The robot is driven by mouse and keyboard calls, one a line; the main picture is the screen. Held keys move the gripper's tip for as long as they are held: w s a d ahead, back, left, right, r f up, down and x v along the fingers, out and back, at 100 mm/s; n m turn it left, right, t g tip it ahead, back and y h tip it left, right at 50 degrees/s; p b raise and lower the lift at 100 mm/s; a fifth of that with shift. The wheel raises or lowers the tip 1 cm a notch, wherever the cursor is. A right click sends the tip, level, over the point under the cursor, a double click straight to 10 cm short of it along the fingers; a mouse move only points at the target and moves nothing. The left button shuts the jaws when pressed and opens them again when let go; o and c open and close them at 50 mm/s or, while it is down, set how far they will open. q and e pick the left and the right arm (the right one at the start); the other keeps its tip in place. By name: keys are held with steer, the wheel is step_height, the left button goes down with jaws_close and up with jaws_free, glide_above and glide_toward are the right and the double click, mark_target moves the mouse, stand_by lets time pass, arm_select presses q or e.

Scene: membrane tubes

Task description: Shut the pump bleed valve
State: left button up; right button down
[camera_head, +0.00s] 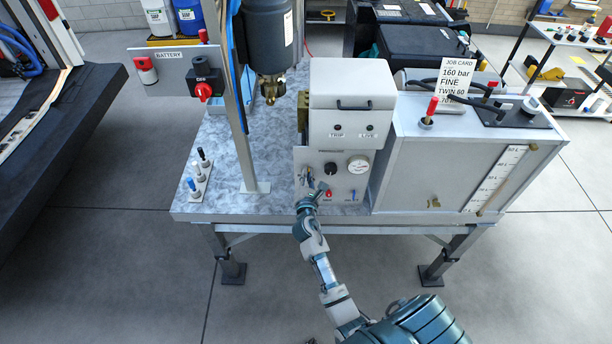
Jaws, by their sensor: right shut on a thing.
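The pump unit's front panel (343,190) faces me at the middle of the bench. A small metal valve (306,174), which looks like the bleed valve, sits at the panel's left side. My right gripper (311,187) reaches up to it from below and is shut on it. The fingers partly hide the valve, so I cannot tell its handle's angle. A black knob (330,168), a round gauge (358,165) and a red button (328,194) are close to the right of the gripper. My left gripper is not in view.
A white box with a black handle (352,104) overhangs the panel. A grey tank cabinet (425,178) stands close on the right. A metal post (240,130) and several small levers on a plate (199,180) are on the left. The floor in front is clear.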

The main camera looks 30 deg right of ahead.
steer(key=m+b, duration=0.1)
steer(key=m, duration=0.3)
steer(key=m+b, duration=0.1)
steer(key=m, duration=0.3)
steer(key=m+b, duration=0.1)
steer(key=m, duration=0.3)
steer(key=shift+s+d, duration=0.1)
steer(key=shift+d, duration=0.2)
stand_by(0.4)
